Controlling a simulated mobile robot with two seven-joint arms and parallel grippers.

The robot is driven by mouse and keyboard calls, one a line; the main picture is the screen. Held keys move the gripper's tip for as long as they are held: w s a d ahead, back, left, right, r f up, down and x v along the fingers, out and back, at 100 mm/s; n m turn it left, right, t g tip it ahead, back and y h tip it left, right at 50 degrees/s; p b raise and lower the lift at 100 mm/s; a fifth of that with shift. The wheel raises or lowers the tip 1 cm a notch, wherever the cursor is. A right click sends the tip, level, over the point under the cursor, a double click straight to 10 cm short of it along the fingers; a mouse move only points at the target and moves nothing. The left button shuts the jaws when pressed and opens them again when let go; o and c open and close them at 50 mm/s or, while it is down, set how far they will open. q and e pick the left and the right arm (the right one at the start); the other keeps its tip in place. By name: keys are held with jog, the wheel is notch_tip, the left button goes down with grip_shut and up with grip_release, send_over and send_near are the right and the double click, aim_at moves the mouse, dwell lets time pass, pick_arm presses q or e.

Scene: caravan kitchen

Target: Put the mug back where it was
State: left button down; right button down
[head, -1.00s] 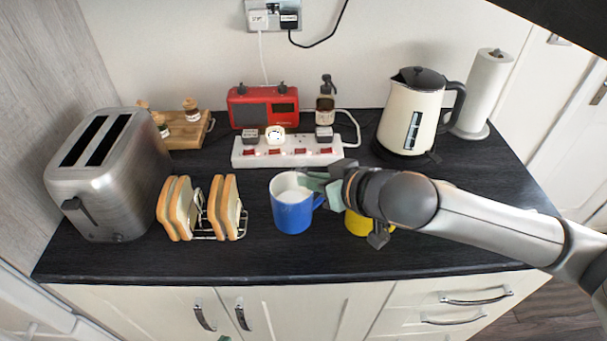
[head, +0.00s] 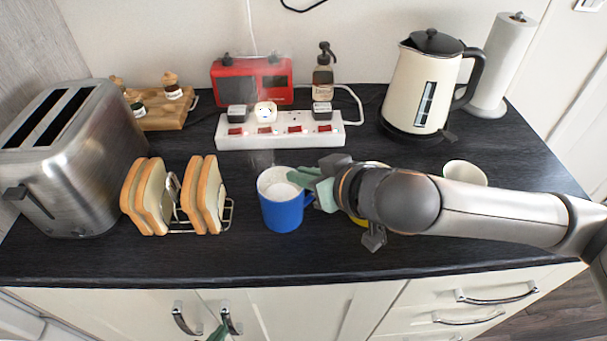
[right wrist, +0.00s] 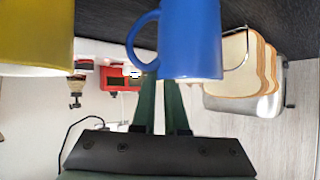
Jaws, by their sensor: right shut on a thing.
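The blue mug (head: 285,212), with a pale inside, is upright at the middle of the counter, its handle to the right. My right gripper (head: 313,184) comes from the right and is shut on the mug's handle side. In the right wrist view, the blue mug (right wrist: 192,40) shows upside down, with the green fingers (right wrist: 163,105) at its handle. I cannot tell whether its base touches the counter. My left gripper (head: 219,332) shows only as a green tip at the bottom edge, in front of the cupboard doors; its opening is unclear.
A yellow mug (right wrist: 35,38) stands close right, mostly hidden by my right arm in the head view. A cream cup (head: 465,173) is beyond the arm. The toast rack (head: 230,213) is left, the power strip (head: 225,139) behind, the kettle (head: 415,95) back right.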

jog(key=shift+r, duration=0.15)
jog(key=c, duration=0.9)
grip_release()
jog(key=shift+f, duration=0.2)
jog(key=shift+c, duration=0.2)
jog(key=shift+s+d+r, duration=0.1)
jog(key=shift+s+r, duration=0.05)
jog(key=shift+r, duration=0.05)
jog(key=p+v, duration=0.1)
jog(key=v, duration=0.6)
jog(key=shift+r, duration=0.1)
